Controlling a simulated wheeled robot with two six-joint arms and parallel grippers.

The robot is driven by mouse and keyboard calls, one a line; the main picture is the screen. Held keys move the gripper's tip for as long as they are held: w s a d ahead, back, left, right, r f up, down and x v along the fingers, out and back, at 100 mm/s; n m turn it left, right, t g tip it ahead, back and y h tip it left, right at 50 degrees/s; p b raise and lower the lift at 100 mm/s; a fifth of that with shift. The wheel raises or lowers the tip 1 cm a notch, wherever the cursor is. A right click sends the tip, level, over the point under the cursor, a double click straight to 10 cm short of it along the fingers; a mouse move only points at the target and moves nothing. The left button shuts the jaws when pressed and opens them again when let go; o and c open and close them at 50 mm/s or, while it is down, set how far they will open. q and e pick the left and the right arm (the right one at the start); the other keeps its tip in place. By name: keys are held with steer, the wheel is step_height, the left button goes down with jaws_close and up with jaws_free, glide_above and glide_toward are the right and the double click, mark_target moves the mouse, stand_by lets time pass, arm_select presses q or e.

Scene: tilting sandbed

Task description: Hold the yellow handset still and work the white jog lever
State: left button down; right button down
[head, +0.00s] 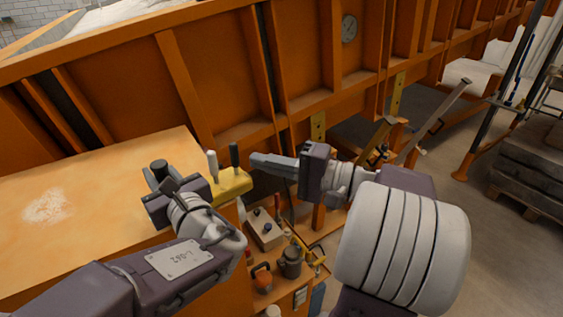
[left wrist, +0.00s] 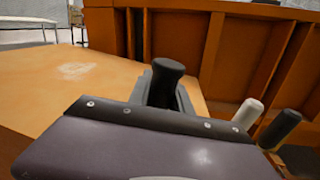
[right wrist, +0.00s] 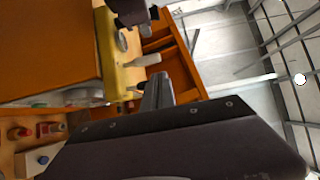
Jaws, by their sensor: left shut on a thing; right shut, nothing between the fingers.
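The yellow handset (head: 233,184) sits at the right edge of the orange cabinet top; it also shows in the right wrist view (right wrist: 112,50). The white jog lever (head: 212,164) stands up from it, also in the left wrist view (left wrist: 247,113) and right wrist view (right wrist: 147,60). A black lever (head: 234,155) stands just right of the white one. My left gripper (head: 160,178) is shut on a black grip (left wrist: 165,78) at the handset's left end. My right gripper (head: 254,160) is shut and empty, its tips just right of the black lever, apart from the white lever.
The orange cabinet top (head: 100,190) is mostly bare, with a pale sandy patch. Below the handset an orange shelf holds a box with knobs (head: 265,230), a dark can (head: 290,262) and other small items. A large orange ribbed wall (head: 215,65) stands behind.

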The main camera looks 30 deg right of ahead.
steer(key=v, duration=0.2)
steer(key=r+v, duration=0.1)
steer(key=v, duration=0.1)
steer(key=shift+s+d, duration=0.2)
stand_by(0.6)
arm_select(q)
steer(key=c, duration=1.1)
jaws_free()
steer(key=s+d, duration=0.1)
steer(key=s, duration=1)
steer(key=shift+s+d, duration=0.4)
